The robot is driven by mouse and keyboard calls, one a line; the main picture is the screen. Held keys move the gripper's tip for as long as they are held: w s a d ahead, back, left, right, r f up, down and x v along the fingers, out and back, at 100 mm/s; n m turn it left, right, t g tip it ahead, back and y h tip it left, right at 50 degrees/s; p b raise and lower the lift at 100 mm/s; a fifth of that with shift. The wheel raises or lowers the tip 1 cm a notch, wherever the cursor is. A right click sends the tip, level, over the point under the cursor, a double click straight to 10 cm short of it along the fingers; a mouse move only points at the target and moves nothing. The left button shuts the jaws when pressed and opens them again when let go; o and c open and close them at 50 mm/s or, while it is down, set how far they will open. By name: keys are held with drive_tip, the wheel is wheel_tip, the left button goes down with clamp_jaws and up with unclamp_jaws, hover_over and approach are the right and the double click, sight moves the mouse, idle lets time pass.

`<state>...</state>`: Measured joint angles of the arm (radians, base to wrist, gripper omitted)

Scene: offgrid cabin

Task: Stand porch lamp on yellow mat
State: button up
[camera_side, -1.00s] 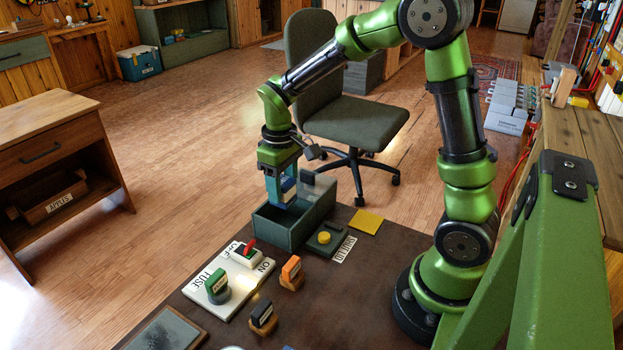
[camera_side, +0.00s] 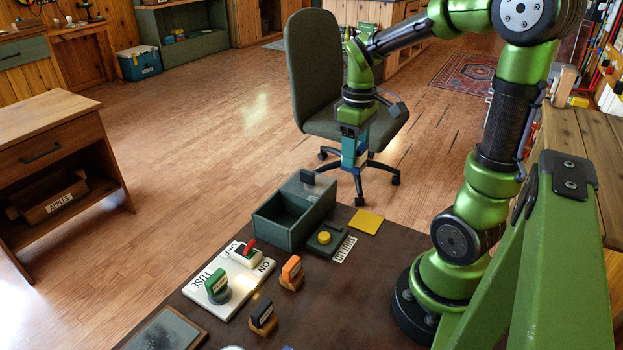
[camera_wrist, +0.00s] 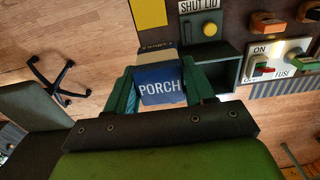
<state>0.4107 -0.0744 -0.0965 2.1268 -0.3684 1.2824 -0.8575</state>
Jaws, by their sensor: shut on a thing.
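The porch lamp (camera_wrist: 158,88) is a blue block labelled PORCH in the wrist view. It sits between the teal fingers of my gripper (camera_side: 357,180), which is shut on it. In the side view the fingers mostly hide the lamp. My gripper holds it in the air, and it appears up and behind the yellow mat (camera_side: 366,222) in that picture. The mat is a flat, bare square at the table's far edge, and it also shows at the top of the wrist view (camera_wrist: 148,12). The lamp is clear of it.
A green open box (camera_side: 275,222) stands left of the mat. Between them is a yellow button (camera_side: 324,237) by a SHUT LID label. A fuse board (camera_side: 229,279), an orange-topped block (camera_side: 291,272) and a dark-topped block (camera_side: 263,317) are nearer. An office chair (camera_side: 325,75) stands beyond the table.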

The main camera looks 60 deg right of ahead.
drive_tip(key=s+d+f, duration=0.1)
drive_tip(key=s+d, duration=0.1)
drive_tip(key=s, duration=0.2)
hover_over(366, 221)
wheel_tip(366, 221, down, 10)
drive_tip(key=shift+s+f, duration=0.1)
drive_tip(key=shift+s, duration=0.05)
drive_tip(key=shift+f, duration=1.95)
drive_tip(key=o, duration=1.1)
drive_tip(key=shift+f, duration=0.1)
